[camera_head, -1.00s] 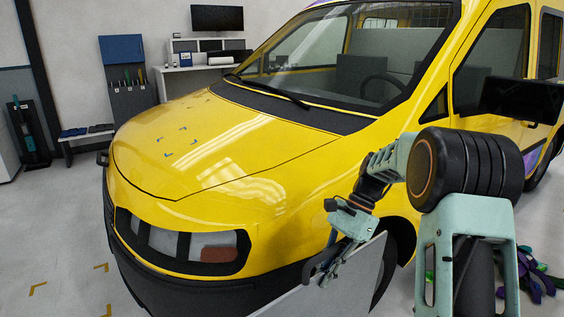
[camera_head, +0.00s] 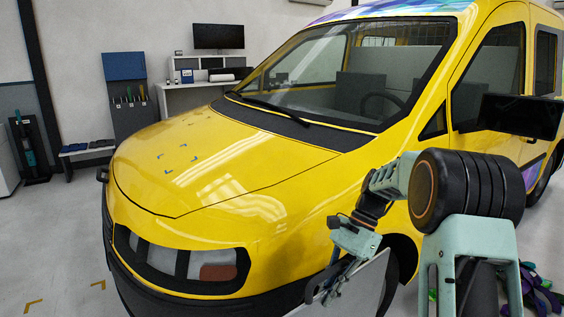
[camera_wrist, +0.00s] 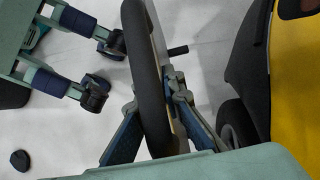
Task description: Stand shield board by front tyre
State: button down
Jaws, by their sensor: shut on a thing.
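The shield board (camera_head: 358,292) is a flat pale grey panel at the bottom of the head view, beside the van's front corner. Its lower part is cut off by the frame. My gripper (camera_head: 318,287) is shut on its upper left edge. In the wrist view, the blue fingers of my gripper (camera_wrist: 155,97) close on a thick black bar along the board (camera_wrist: 160,40), which appears nearly edge-on. The front tyre (camera_head: 408,262) is partly hidden behind the board and my arm. It also shows in the wrist view (camera_wrist: 236,122), to the right of the board, with a gap of floor between.
The yellow van (camera_head: 225,165) fills the middle, its bumper close to the board. Purple and green scraps (camera_head: 540,290) lie on the floor at right. A workbench (camera_head: 185,95) and tool panel (camera_head: 130,95) stand behind.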

jog(key=s+a+f+m+t+y, duration=0.1)
jog(key=s+a+f+m, duration=0.1)
jog(key=s+a+f, duration=0.45)
jog(key=s+a+f+m+t, duration=0.1)
jog(key=s+a+f, duration=0.3)
jog(key=s+a, duration=0.5)
jog(key=w+d+r+n+g, duration=0.1)
jog(key=w+d+r, duration=0.5)
jog(key=w+d, duration=0.2)
jog(key=w+d+r+n+g+h, duration=0.1)
jog(key=w+d+r+n, duration=0.1)
jog(key=w+d+r, duration=0.4)
jog(key=shift+w+d, duration=1)
jog(key=shift+d, duration=1.2)
